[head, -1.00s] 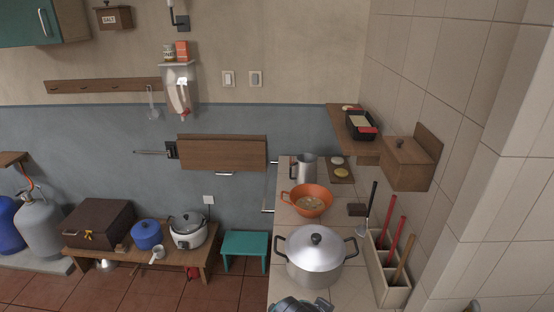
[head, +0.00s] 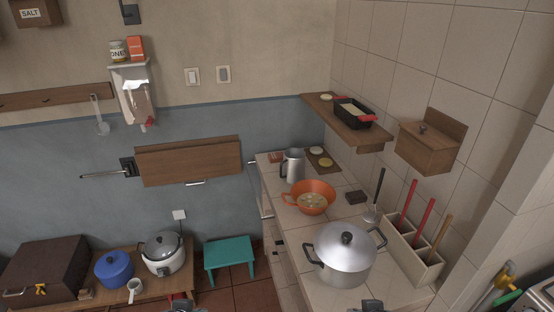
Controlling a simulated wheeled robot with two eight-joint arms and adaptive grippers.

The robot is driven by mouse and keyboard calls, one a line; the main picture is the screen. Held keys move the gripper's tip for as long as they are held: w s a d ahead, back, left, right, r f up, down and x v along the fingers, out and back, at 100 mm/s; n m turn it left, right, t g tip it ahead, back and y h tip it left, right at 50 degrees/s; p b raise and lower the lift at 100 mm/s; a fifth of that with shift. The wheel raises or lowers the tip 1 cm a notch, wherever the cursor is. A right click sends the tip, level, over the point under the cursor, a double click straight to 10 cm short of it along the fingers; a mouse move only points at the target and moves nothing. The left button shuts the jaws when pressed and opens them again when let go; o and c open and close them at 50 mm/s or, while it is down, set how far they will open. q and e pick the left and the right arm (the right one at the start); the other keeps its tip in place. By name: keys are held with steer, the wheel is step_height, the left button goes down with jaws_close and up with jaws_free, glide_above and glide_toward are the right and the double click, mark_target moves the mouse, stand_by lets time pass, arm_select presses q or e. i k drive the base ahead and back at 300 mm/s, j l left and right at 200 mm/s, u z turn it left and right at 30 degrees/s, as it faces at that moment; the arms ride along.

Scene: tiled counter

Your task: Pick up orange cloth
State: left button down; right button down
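A small flat orange-red item (head: 276,157), which may be the orange cloth, lies at the far left corner of the tiled counter (head: 285,222), beside the metal pitcher (head: 292,166). It is too small to make out its folds. The tip of my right gripper (head: 372,306) just shows at the bottom edge, in front of the large pot. Dark and grey parts, probably of my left gripper (head: 182,305), show at the bottom edge left of centre. Both are cut off by the frame, far from the orange-red item, and their fingers cannot be judged.
On the counter stand an orange colander (head: 311,197), a large lidded pot (head: 344,257), a utensil holder (head: 414,252) and a board (head: 322,160). A wall shelf (head: 345,123) overhangs the back right. A teal stool (head: 229,256) stands on the floor left of the counter.

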mark_target(277, 157)
steer(key=z, duration=2.05)
steer(key=u, duration=2.05)
steer(key=i+j+u, duration=0.4)
steer(key=i+j, duration=0.65)
steer(key=j, duration=0.15)
steer(key=i+l+u, duration=0.15)
steer(key=i, duration=0.3)
steer(key=i+l+u, duration=0.15)
steer(key=i+l, duration=0.25)
